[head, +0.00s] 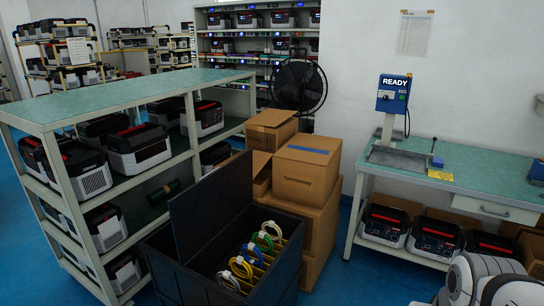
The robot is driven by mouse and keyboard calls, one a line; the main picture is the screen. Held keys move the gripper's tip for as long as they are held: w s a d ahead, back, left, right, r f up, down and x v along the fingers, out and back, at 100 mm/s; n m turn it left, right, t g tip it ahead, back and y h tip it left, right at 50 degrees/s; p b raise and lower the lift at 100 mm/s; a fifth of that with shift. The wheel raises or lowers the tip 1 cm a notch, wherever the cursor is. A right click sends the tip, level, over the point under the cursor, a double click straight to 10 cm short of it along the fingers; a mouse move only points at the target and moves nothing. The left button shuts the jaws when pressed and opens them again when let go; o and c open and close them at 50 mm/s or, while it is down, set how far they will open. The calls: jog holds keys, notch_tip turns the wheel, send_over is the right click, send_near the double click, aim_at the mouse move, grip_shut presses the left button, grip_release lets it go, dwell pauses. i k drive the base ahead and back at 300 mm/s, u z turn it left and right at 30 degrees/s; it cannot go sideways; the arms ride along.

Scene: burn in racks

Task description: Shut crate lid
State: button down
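A dark grey crate (275,277) stands on the blue floor at the bottom centre in the head view. Its lid (212,206) is open and stands nearly upright along the crate's left side. Inside the crate, yellow dividers separate several coiled cables in white, green, blue and yellow. Nothing rises above the crate's rim apart from the lid. White rounded links of my arm show at the bottom right corner, well apart from the crate. My gripper is not in view.
Stacked cardboard boxes (307,170) stand close behind the crate. A green-topped shelf rack (125,92) with several devices is close on its left. A workbench (470,163) with a READY display stands at the right.

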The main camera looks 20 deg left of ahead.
aim_at(199, 212)
jog(key=i, duration=2)
jog(key=u, duration=2.95)
jog(key=i, duration=0.3)
jog(key=z, duration=1.1)
